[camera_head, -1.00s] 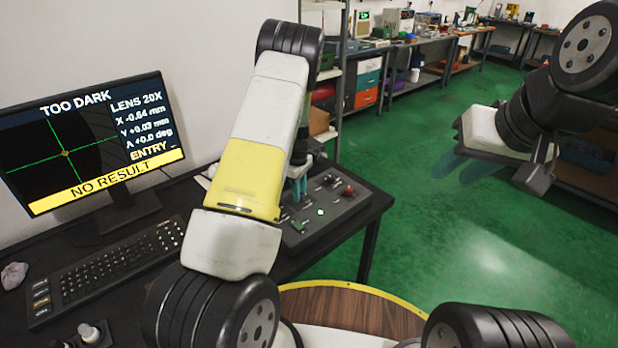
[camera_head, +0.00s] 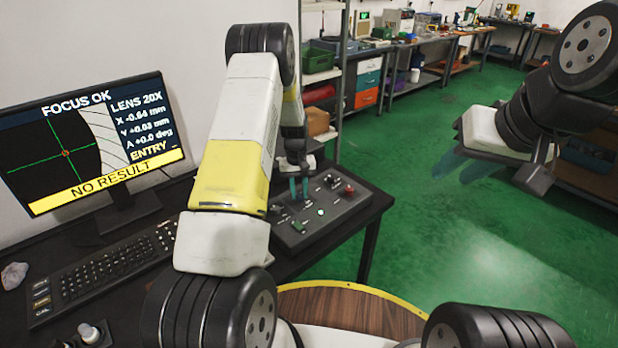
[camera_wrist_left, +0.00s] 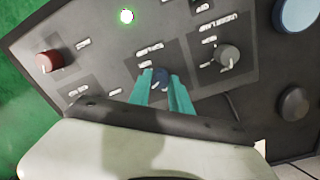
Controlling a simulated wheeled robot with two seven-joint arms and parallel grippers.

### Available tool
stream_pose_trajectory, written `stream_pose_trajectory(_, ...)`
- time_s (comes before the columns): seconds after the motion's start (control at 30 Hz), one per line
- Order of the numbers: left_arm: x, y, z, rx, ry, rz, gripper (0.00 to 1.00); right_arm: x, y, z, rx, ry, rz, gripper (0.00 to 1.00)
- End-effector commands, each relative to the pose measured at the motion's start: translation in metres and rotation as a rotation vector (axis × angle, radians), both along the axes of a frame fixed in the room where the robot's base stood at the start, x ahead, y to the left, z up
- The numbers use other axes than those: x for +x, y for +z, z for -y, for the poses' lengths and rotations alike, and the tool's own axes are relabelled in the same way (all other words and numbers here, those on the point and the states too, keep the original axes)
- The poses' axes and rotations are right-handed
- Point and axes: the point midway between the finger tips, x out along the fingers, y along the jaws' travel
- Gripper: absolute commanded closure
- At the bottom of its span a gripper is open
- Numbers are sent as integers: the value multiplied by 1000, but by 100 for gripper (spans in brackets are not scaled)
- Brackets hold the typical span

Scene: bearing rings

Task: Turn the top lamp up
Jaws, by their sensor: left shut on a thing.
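A dark control panel (camera_head: 338,212) with small knobs, a red button and a lit green lamp sits on the desk. My left gripper (camera_head: 299,188) reaches down to it. In the left wrist view, its teal fingers (camera_wrist_left: 165,84) are shut on a small dark blue-grey knob (camera_wrist_left: 160,76) in the panel's middle; the label above it is too blurred to read. The monitor (camera_head: 90,140) reads FOCUS OK, LENS 20X and NO RESULT, with curved lines right of the green cross. My right gripper (camera_head: 468,167) hangs over the floor at the right, its teal fingers apart and empty.
In the left wrist view, a grey knob (camera_wrist_left: 227,56) and a red knob (camera_wrist_left: 48,62) flank the held one. A keyboard (camera_head: 115,268) lies before the monitor. A shelf (camera_head: 322,75) stands behind the panel. Green floor at the right is clear.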

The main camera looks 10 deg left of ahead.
Motion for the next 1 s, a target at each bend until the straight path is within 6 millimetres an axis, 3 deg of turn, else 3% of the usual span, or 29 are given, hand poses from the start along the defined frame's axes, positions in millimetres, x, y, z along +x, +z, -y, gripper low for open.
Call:
stream_pose_trajectory(0.5,2,1,0,0,-433,3,100,0,0,0,0,0,0,67)
stream_pose_trajectory(1.0,2,1,0,1,-598,2,100,0,0,0,0,0,0,67)
